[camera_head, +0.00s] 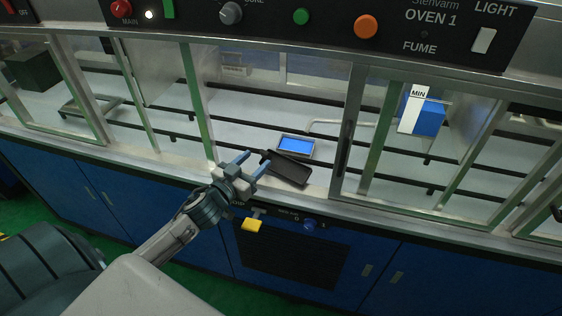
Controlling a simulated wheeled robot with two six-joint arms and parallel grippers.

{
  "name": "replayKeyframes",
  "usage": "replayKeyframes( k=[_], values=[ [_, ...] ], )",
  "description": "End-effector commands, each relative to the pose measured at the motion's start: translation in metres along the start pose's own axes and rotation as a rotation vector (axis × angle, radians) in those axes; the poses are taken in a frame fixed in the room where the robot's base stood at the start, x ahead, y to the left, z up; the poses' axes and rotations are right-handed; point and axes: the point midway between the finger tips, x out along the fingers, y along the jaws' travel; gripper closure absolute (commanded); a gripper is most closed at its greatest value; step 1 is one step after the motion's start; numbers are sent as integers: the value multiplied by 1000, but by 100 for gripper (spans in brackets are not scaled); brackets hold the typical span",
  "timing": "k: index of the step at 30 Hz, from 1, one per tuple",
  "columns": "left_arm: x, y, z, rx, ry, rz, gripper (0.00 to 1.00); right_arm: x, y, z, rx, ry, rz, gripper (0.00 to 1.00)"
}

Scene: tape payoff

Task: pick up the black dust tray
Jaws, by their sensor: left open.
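The black dust tray (288,169) is a flat dark piece lying tilted across the picture, near the front edge of the white surface behind the sliding glass doors. My left gripper (255,160) reaches in from the lower left. Its two blue-grey fingers are spread apart and point at the tray's left end. The tray's narrow left end shows close to the fingertips; I cannot tell whether they touch. My right gripper is not in view.
A device with a lit blue screen (295,146) sits just behind the tray. Framed glass panels stand at both sides of the opening. A blue and white container marked MIN (421,114) stands to the right. Dark rails cross the surface. A control panel (330,22) overhangs above.

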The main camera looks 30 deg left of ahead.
Motion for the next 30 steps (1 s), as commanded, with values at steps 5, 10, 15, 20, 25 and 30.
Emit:
replayKeyframes(
  k=[5, 10, 15, 20, 25, 30],
  values=[
    [11, 0, -4, -4, 1, -2, 47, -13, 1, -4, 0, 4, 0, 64],
    [26, 1, -2, -5, 1, -2, 47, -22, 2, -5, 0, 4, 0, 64],
    [42, 1, 1, -2, 2, -2, 47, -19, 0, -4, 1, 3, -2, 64],
    [50, 2, 1, -1, 1, -1, 47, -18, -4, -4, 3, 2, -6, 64],
    [52, 2, 1, 0, 0, 0, 47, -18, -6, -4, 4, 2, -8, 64],
    [52, 2, 0, 0, 0, 0, 53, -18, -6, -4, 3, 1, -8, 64]
  ],
)
